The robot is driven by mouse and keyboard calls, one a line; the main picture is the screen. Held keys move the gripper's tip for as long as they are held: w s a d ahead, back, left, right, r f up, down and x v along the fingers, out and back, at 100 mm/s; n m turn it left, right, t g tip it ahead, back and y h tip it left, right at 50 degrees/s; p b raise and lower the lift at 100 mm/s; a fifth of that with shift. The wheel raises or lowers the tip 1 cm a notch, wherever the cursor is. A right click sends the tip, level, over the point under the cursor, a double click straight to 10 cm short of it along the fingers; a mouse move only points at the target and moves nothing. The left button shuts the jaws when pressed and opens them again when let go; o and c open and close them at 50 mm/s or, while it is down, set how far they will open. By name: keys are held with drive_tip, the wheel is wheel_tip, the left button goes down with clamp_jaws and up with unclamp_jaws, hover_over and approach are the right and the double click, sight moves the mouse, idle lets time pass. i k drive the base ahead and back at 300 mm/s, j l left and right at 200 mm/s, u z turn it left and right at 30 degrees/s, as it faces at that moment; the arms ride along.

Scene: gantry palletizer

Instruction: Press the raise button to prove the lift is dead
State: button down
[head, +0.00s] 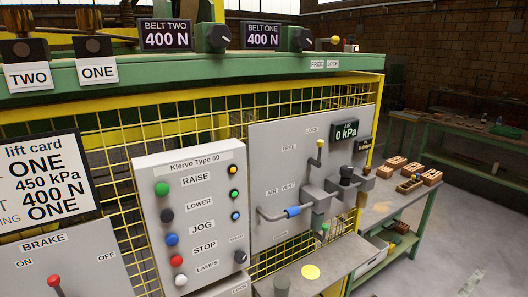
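The grey Klervo Type 60 control box (205,225) hangs on the yellow mesh fence in the head view. Its green button (161,189), beside the RAISE label, is at the top left of the box. Below it run a black button (167,215) by LOWER, a blue one (171,239) by JOG, a red one (176,260) by STOP and a white one (180,280) by LAMPS. Small coloured lamps (234,194) line the right side; I cannot tell if they are lit. My gripper is not in view.
An air panel (285,160) with levers and a 0 kPa display (345,130) stands right of the box. Belt displays (167,34) read 400 N above. A lift card (40,180) and BRAKE panel (65,265) are left. Bricks (395,162) sit on a bench; floor is open at right.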

sight(162, 190)
drive_tip(key=u, duration=1.3)
